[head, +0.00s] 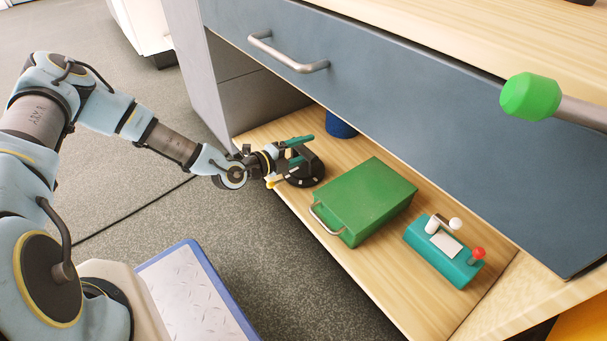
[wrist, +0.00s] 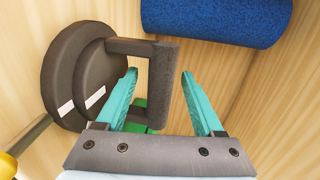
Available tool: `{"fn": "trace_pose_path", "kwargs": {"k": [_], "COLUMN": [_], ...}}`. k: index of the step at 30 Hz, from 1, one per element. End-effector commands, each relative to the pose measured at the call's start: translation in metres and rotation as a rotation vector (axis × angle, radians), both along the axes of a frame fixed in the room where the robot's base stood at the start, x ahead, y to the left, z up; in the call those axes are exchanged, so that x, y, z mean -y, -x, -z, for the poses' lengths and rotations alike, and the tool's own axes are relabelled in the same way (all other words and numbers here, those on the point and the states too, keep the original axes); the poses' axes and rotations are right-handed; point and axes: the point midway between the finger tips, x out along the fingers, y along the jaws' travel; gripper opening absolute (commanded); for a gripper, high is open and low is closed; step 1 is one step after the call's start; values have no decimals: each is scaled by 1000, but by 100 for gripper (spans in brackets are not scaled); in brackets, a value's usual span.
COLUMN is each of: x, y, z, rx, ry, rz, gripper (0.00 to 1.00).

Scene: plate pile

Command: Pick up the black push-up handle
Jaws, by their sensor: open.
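The black push-up handle shows in the wrist view (wrist: 163,85) as a dark grip bar joined by an arm to a round, stepped base with white marks. In the head view the handle (head: 306,172) is on the wooden shelf, partly hidden by my gripper. My gripper (head: 302,150) reaches in from the left at the shelf's front edge. In the wrist view my gripper (wrist: 158,76) is open, with its teal fingers on either side of the grip bar. I see a gap between the bar and the right finger; contact at the left finger is unclear.
A blue cylinder (wrist: 215,20) lies close beyond the handle. A green box (head: 365,200) with a metal pull stands right of it, then a teal block with levers (head: 443,252). A blue-grey drawer front (head: 400,105) hangs above the shelf (head: 425,300).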

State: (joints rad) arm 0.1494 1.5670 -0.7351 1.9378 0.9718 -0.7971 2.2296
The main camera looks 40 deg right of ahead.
Motion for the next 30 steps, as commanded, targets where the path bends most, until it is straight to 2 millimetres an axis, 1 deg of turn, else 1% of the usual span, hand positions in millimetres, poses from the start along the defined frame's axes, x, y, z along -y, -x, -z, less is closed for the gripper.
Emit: {"fn": "trace_pose_path", "kwargs": {"k": [1, 3, 6, 9, 14, 17, 30], "x": [7, 17, 26, 29, 29, 29, 29], "y": [2, 2, 2, 2, 2, 2, 2], "z": [7, 8, 8, 7, 6, 6, 6], "rx": [-1, 0, 1, 0, 0, 0, 0], "ry": [3, 2, 0, 0, -1, -1, -1], "rz": [0, 0, 0, -1, -1, -1, -1], "gripper": [69, 69, 69, 69, 69, 60, 11]}}
